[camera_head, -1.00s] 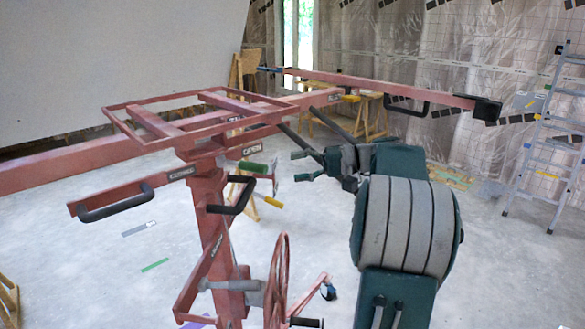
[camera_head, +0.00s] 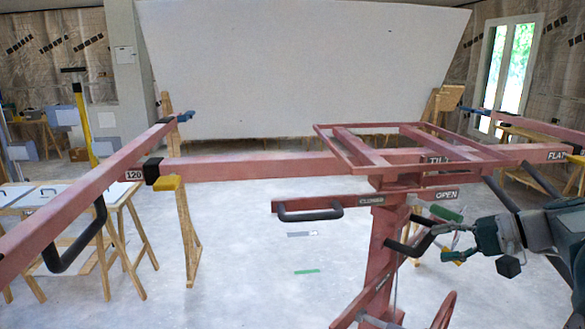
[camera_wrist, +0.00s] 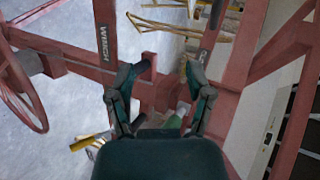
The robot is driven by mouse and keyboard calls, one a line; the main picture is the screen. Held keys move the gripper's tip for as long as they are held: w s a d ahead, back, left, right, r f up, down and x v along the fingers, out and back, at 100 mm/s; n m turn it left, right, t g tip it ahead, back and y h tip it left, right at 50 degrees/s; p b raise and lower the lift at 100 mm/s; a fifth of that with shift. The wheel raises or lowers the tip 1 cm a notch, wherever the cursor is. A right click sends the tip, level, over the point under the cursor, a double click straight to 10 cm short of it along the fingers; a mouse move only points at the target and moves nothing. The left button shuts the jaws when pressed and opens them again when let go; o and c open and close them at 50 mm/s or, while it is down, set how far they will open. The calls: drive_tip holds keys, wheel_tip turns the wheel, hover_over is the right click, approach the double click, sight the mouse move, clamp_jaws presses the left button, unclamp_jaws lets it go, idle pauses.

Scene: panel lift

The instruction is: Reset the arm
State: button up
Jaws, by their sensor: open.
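My gripper (camera_head: 446,242) is at the right in the head view, just right of the red panel lift's mast (camera_head: 380,255). Its fingers are apart, with nothing visible held between them. It is close to a black handle (camera_head: 410,243) and below a green grip (camera_head: 447,213) on the lift. I cannot tell whether it touches the handle. In the wrist view my gripper (camera_wrist: 160,75) shows both fingers spread, with red lift bars beyond them. The green grip (camera_wrist: 177,117) shows low between the fingers, partly hidden.
The lift's long red arms (camera_head: 250,167) reach left and right. A black loop handle (camera_head: 310,212) hangs left of the mast. A large white panel (camera_head: 300,75) leans at the back. Wooden trestles (camera_head: 125,235) stand left.

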drive_tip(key=s+a+f+n+g+h, duration=0.1)
drive_tip(key=s+a+f+g+h, duration=0.1)
drive_tip(key=s+a, duration=0.35)
drive_tip(key=s+a+f+n+g+h, duration=0.1)
drive_tip(key=s+a+f+h, duration=0.15)
drive_tip(key=a, duration=0.55)
drive_tip(key=s+a+f+n+t+h, duration=0.1)
drive_tip(key=s+a+f+n+h, duration=0.2)
drive_tip(key=s+f+h, duration=0.3)
drive_tip(key=s+n, duration=0.1)
drive_tip(key=s, duration=0.2)
drive_tip(key=shift+s+a+f+t, duration=0.3)
drive_tip(key=shift+s+a+t, duration=0.05)
drive_tip(key=shift+s+t, duration=0.05)
drive_tip(key=shift+c, duration=0.4)
drive_tip(key=shift+c, duration=0.3)
